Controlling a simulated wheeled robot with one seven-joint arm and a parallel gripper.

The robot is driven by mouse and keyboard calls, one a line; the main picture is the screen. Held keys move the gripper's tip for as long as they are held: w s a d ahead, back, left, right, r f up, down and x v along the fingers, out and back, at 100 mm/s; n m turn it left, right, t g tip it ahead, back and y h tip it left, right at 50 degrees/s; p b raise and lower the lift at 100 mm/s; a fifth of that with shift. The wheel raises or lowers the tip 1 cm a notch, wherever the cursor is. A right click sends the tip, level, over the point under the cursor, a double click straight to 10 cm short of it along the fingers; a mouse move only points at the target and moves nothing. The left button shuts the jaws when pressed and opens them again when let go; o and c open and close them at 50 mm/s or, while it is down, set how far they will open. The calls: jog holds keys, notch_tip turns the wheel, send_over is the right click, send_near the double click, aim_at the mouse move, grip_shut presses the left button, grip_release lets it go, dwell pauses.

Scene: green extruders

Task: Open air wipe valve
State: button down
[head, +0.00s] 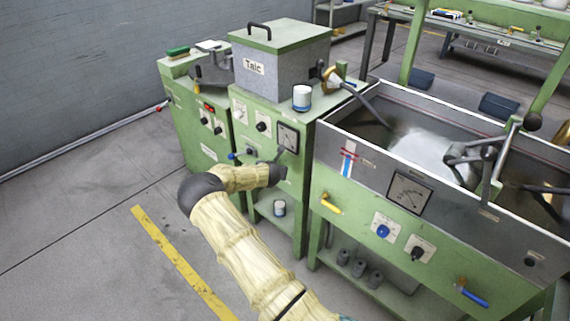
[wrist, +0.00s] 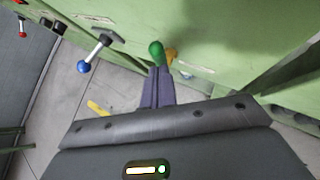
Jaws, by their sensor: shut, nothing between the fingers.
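My gripper (wrist: 157,68) is shut and empty in the wrist view, its purple fingers side by side. A green-knobbed lever (wrist: 156,48) on the green machine front is right at the fingertips; I cannot tell whether they touch. A yellow handle (wrist: 171,55) shows just behind it, partly hidden. A blue-balled lever (wrist: 97,52) with a metal shaft sticks out to the left; the head view shows it on the talc cabinet (head: 233,156). No label reads clearly as the air wipe valve. In the head view my dark gripper (head: 277,174) is at the cabinet front, its fingers hidden.
A trough machine (head: 335,170) stands right, with a yellow handle (head: 331,204) and a blue-tipped valve (head: 472,297) low on its front. The talc box (head: 280,70) sits on the cabinet. Floor at left is clear.

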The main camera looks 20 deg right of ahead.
jog(key=shift+r+p, duration=0.5)
jog(key=shift+r, duration=0.2)
jog(key=shift+s+f, duration=0.1)
jog(key=shift+s, duration=0.05)
